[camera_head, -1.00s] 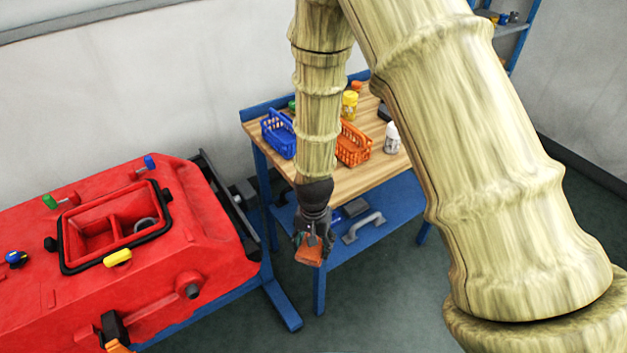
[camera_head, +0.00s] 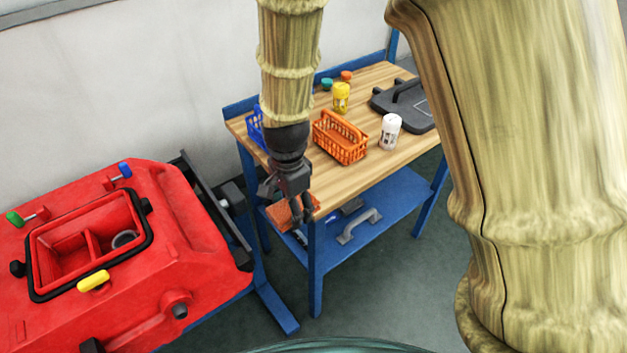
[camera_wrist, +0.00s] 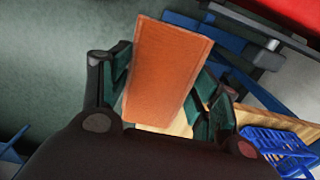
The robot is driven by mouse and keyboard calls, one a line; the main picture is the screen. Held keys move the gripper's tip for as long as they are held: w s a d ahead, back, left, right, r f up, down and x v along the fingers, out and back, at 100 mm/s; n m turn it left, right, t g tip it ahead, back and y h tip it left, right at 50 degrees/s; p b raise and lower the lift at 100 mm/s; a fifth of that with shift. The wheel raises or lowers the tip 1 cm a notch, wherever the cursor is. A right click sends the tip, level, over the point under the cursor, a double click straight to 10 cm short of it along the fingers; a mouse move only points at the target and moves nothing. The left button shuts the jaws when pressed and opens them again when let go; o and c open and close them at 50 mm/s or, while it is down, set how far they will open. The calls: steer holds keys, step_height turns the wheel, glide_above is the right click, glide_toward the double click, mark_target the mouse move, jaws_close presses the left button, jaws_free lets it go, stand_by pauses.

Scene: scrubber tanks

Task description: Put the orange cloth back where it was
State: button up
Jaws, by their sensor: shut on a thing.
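The orange cloth (camera_wrist: 168,72) is a flat, folded orange piece between the fingers of my gripper (camera_wrist: 165,85) in the wrist view. In the head view my gripper (camera_head: 300,212) points down at the front left corner of the wooden-topped workbench (camera_head: 350,182). It is shut on the cloth (camera_head: 282,215), which shows partly behind the fingers. The cloth is in the air, with the dark green floor beyond it in the wrist view.
On the bench stand an orange basket (camera_head: 341,146), a white bottle (camera_head: 390,131), a yellow container (camera_head: 341,97), a black case (camera_head: 410,108) and a blue basket (camera_head: 254,128), partly hidden by my arm. A blue lower shelf (camera_head: 385,215) holds a grey handle (camera_head: 360,226). A red tank (camera_head: 190,255) stands left.

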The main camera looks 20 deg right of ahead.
steer(key=w+d+p, duration=0.1)
steer(key=w+d, duration=0.1)
steer(key=w, duration=0.1)
steer(key=w+d+f+p, duration=0.1)
steer(key=w+d, duration=0.2)
steer(key=w, duration=0.1)
steer(key=w+d+p, duration=0.1)
steer(key=w+d, duration=0.2)
steer(key=w, duration=0.1)
steer(key=shift+d+f, duration=0.2)
steer(key=shift+d, duration=0.05)
steer(key=shift+f+p, duration=0.7)
steer(key=shift+f, duration=1.05)
steer(key=shift+f, duration=0.1)
steer(key=o, duration=1)
steer(key=shift+r+b, duration=1.45)
steer(key=shift+r, duration=4.7)
